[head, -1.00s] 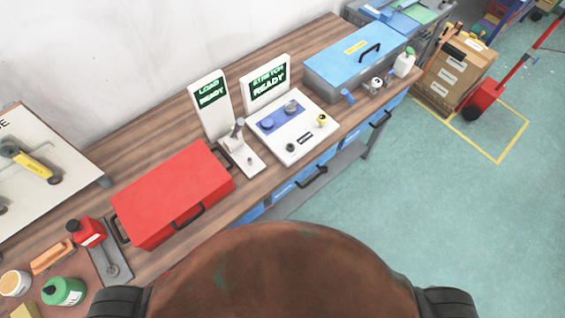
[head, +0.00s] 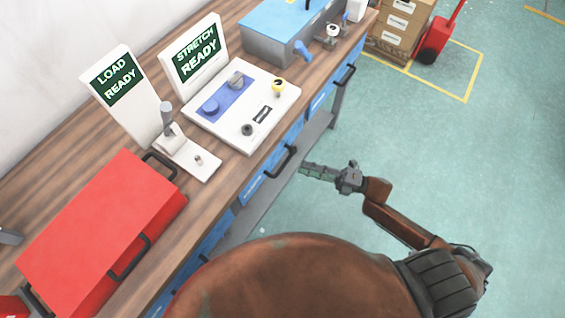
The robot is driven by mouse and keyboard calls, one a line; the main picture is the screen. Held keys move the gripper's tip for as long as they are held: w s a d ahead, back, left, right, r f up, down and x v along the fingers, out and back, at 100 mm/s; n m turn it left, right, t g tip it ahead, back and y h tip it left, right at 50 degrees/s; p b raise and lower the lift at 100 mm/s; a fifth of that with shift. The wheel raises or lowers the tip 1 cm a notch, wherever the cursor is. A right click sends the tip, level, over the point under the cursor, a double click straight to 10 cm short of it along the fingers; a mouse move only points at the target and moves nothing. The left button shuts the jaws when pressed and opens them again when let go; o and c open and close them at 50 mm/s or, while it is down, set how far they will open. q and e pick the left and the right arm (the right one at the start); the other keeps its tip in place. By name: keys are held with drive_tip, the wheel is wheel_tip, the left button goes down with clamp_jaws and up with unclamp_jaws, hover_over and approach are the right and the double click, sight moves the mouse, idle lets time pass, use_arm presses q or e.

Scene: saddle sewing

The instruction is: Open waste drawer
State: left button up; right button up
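Blue drawers line the front of the workbench. The middle drawer (head: 260,182) has a black bar handle (head: 282,162) and looks shut. Another drawer with a black handle (head: 345,76) is farther along to the right. Part of a blue drawer front (head: 205,245) shows at the lower left, partly hidden by my body. I cannot read which one is the waste drawer. My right gripper (head: 304,168) is just right of the middle handle, its fingers pointing at it, seemingly apart from it. Its finger gap is too small to judge. My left gripper is out of view.
On the wooden bench (head: 232,172) stand a red box (head: 100,225), a LOAD READY sign (head: 115,80) with a lever stand, a white STRETCH READY panel (head: 215,125) and a blue toolbox (head: 285,30). Open green floor (head: 430,150) lies right. Boxes and a red hand truck (head: 433,38) stand beyond.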

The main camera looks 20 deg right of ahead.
sight(285, 163)
drive_tip(key=shift+n+g+y, duration=0.3)
drive_tip(key=shift+n+g, duration=0.1)
drive_tip(key=x, duration=0.5)
drive_tip(key=s+r+x, duration=0.1)
drive_tip(key=x, duration=0.2)
drive_tip(key=shift+w+a+r, duration=0.1)
drive_tip(key=shift+a, duration=0.15)
clamp_jaws()
